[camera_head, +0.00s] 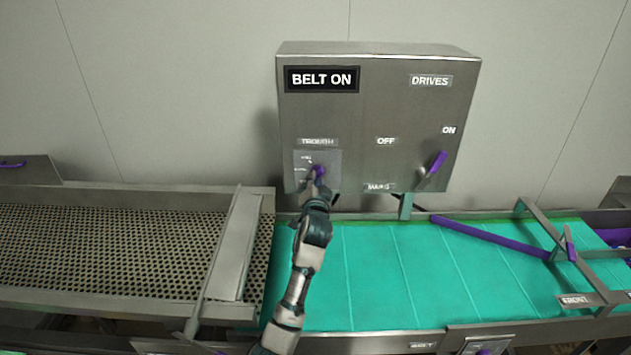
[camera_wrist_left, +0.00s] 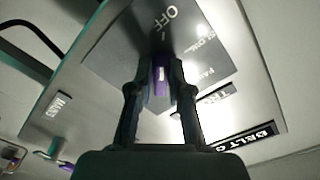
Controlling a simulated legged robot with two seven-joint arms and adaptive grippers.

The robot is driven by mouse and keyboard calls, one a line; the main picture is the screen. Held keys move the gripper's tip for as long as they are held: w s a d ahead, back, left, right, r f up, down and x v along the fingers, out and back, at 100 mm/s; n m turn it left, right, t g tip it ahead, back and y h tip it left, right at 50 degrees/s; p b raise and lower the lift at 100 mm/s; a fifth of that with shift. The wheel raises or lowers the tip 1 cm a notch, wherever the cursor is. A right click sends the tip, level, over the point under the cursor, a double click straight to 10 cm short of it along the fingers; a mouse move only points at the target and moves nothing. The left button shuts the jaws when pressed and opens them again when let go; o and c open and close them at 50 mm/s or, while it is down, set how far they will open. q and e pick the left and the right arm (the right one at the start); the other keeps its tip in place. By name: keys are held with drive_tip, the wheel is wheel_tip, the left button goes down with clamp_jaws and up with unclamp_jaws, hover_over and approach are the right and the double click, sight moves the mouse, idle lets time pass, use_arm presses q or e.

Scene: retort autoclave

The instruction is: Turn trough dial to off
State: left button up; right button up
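The trough dial (camera_head: 319,171) is a small purple knob on a pale plate (camera_head: 330,158) at the lower left of the steel control box. In the left wrist view the purple knob (camera_wrist_left: 160,80) sits between my finger pads, and its long side runs roughly towards the OFF mark (camera_wrist_left: 165,18). SLOW and a partly readable third mark lie to its right. My left gripper (camera_head: 317,184) is at the dial, and its fingers (camera_wrist_left: 160,88) are closed in on both sides of the knob. The knob's far end and exact pointer are partly hidden. My right gripper is not in view.
The control box (camera_head: 380,110) carries a BELT ON sign (camera_head: 322,79) and a mains lever (camera_head: 432,170) with a purple grip at its right. Below lie a green belt (camera_head: 370,275) and a perforated tray (camera_head: 110,245). A purple bar (camera_head: 490,237) crosses the belt.

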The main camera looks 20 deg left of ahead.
use_arm(q)
drive_tip(key=o, duration=0.3)
drive_tip(key=shift+f, duration=0.3)
drive_tip(key=shift+d+r, duration=0.1)
drive_tip(key=shift+r, duration=0.05)
drive_tip(key=v, duration=1.1)
drive_tip(key=shift+s+d, duration=0.2)
drive_tip(key=shift+s, duration=0.15)
